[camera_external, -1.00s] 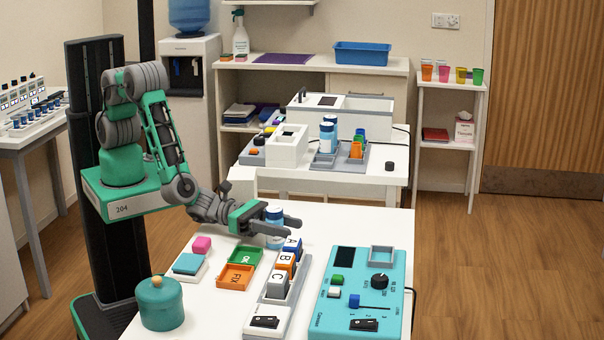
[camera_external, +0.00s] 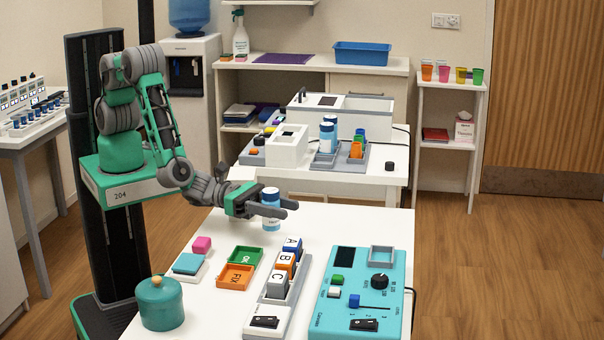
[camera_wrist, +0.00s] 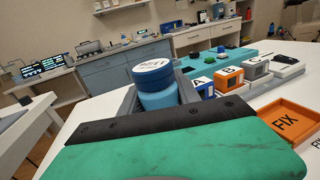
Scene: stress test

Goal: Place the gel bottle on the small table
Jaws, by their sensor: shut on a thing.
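A blue-capped bottle with a white label (camera_external: 271,224), the likely gel bottle, stands upright between the fingers of my gripper (camera_external: 277,210). My gripper is shut on it and holds it a little above the far part of the front white table. In the wrist view the bottle (camera_wrist: 158,98) shows its blue cap with a white printed lid; its lower part is hidden behind my gripper's green body. A small white table with a lower shelf (camera_external: 452,87) stands at the far right with coloured cups on top; I cannot tell whether it is the small table meant.
Near my gripper on the front table are the lettered-block rack (camera_external: 262,311), a teal control panel (camera_external: 345,300), an orange tray (camera_external: 234,284) and a green-teal pot (camera_external: 162,308). A second white table (camera_external: 385,181) behind carries equipment and similar bottles (camera_external: 327,140).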

